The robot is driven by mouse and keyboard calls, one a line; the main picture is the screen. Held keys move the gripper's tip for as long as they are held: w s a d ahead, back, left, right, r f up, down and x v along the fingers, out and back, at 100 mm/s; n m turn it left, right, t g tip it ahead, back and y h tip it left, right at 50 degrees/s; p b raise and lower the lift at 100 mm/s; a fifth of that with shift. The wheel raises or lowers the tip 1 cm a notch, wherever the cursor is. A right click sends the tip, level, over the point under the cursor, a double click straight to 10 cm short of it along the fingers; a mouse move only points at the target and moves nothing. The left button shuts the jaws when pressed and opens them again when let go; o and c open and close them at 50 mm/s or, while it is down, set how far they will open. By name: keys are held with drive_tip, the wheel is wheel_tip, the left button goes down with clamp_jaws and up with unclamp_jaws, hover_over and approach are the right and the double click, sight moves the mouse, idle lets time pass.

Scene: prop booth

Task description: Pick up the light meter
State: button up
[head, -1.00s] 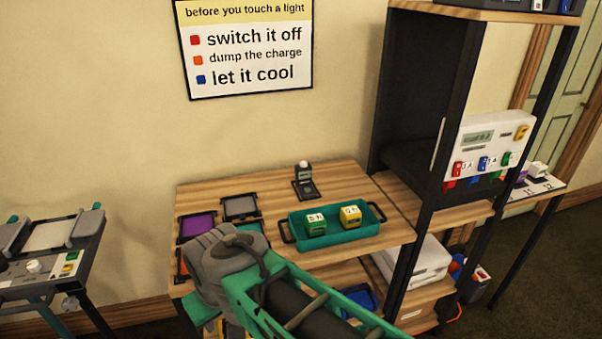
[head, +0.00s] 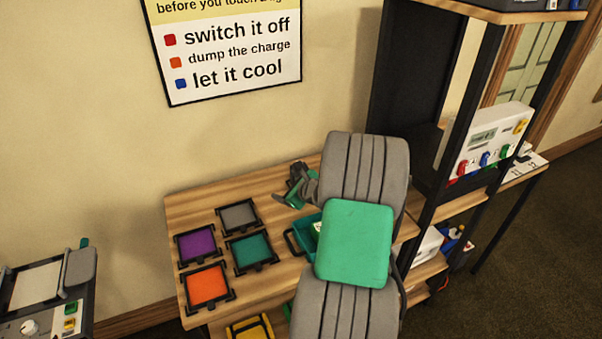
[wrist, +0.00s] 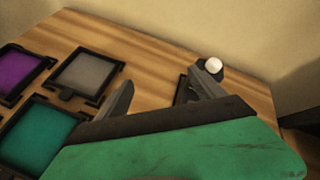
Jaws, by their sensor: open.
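The light meter (wrist: 213,65) shows in the wrist view as a white dome on a dark body, near the back of the wooden table. The right finger of my gripper overlaps its lower part there. My gripper (wrist: 160,92) is open, with bare wood between its fingers; the meter is at the right finger, not between the two. I cannot tell whether that finger touches it. In the head view my gripper (head: 298,187) is over the back of the table, and I cannot make out the meter clearly behind it.
Purple (head: 198,243), grey (head: 237,215), teal (head: 250,251) and orange (head: 207,286) framed squares lie on the table (head: 190,207). A teal tray (head: 302,236) is partly hidden behind my arm. A dark shelf unit (head: 412,85) stands at the right; the wall is close behind.

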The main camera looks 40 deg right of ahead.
drive_tip(key=s+d+m, duration=0.1)
drive_tip(key=d+m, duration=0.1)
drive_tip(key=d, duration=0.1)
drive_tip(key=s+d+m+h, duration=0.1)
drive_tip(key=d+m, duration=0.1)
drive_tip(key=m, duration=0.1)
drive_tip(key=d+m+t+h, duration=0.1)
drive_tip(key=d+m, duration=0.1)
drive_tip(key=d, duration=0.1)
drive_tip(key=shift+s+d+f+p, duration=0.3)
drive_tip(key=shift+s+f+p, duration=0.05)
drive_tip(key=shift+s+f, duration=0.05)
drive_tip(key=x, duration=0.2)
drive_tip(key=p+x, duration=0.1)
drive_tip(key=x, duration=0.1)
drive_tip(key=p+x, duration=0.1)
drive_tip(key=x, duration=0.1)
drive_tip(key=shift+w+a, duration=0.25)
drive_tip(key=shift+w, duration=0.15)
drive_tip(key=shift+w+d+f, duration=0.15)
drive_tip(key=shift+w+f, duration=0.1)
drive_tip(key=shift+w, duration=0.05)
drive_tip(key=shift+c, duration=0.6)
drive_tip(key=shift+r, duration=0.1)
clamp_jaws()
